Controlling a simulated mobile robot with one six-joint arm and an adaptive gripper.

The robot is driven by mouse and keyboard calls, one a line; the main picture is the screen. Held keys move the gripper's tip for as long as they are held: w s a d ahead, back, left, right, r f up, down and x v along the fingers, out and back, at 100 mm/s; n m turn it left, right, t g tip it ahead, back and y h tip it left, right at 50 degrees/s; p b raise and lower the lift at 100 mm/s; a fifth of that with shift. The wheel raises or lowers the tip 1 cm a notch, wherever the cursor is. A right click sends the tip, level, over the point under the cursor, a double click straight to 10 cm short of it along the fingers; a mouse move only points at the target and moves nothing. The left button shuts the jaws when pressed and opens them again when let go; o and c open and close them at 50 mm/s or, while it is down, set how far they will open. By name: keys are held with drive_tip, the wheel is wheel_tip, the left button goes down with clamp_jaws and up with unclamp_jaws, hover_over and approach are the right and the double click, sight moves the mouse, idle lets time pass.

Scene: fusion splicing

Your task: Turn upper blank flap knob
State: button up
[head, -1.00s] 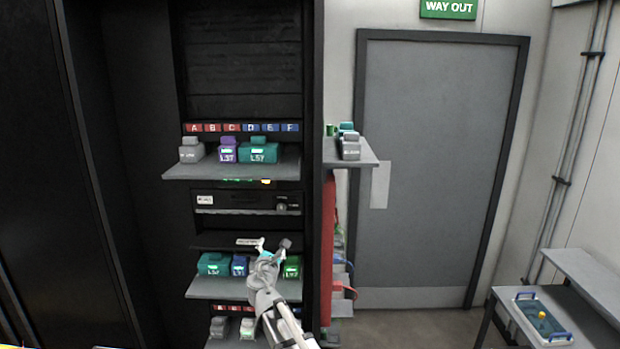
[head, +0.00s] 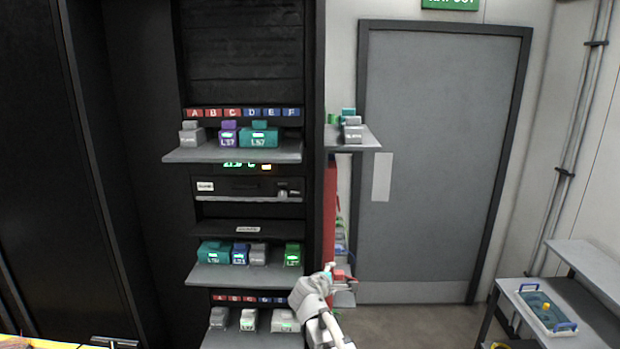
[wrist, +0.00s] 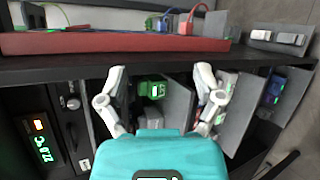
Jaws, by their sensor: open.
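The upper blank flap (head: 232,187) is a dark panel below the green-lit display, with a pale label at its left. Its knob (head: 283,189) is a small grey piece at the panel's right end. In the wrist view, turned sideways, the knob (wrist: 72,103) shows at the left, beyond the left finger and apart from it. My gripper (head: 333,268) is low and right of the rack, well below the knob. In the wrist view my gripper (wrist: 160,71) has its fingers spread, with nothing between the tips. A teal block fills the bottom of that view.
A shelf of modules (head: 200,155) juts out above the flap, and another shelf (head: 215,278) with several modules lies below. A red panel (head: 329,215) runs along the rack's right side. A small side shelf (head: 368,138) and the door (head: 435,170) are to the right.

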drive_tip(key=s+d+f+m+g+y+b, duration=0.1)
drive_tip(key=s+d+f+m+g+b, duration=0.2)
drive_tip(key=s+d+f+m+g, duration=0.25)
drive_tip(key=s+d+f+m+g+b, duration=0.2)
drive_tip(key=s+d+f+m, duration=0.2)
drive_tip(key=s+f, duration=0.4)
drive_tip(key=s+f+m+g+y+b, duration=0.4)
drive_tip(key=s+f+m+y+b, duration=0.1)
drive_tip(key=s+f, duration=0.4)
drive_tip(key=shift+s+d+m+g, duration=0.35)
drive_tip(key=shift+s+m, duration=0.5)
drive_tip(key=shift+s, duration=0.1)
drive_tip(key=shift+f, duration=0.1)
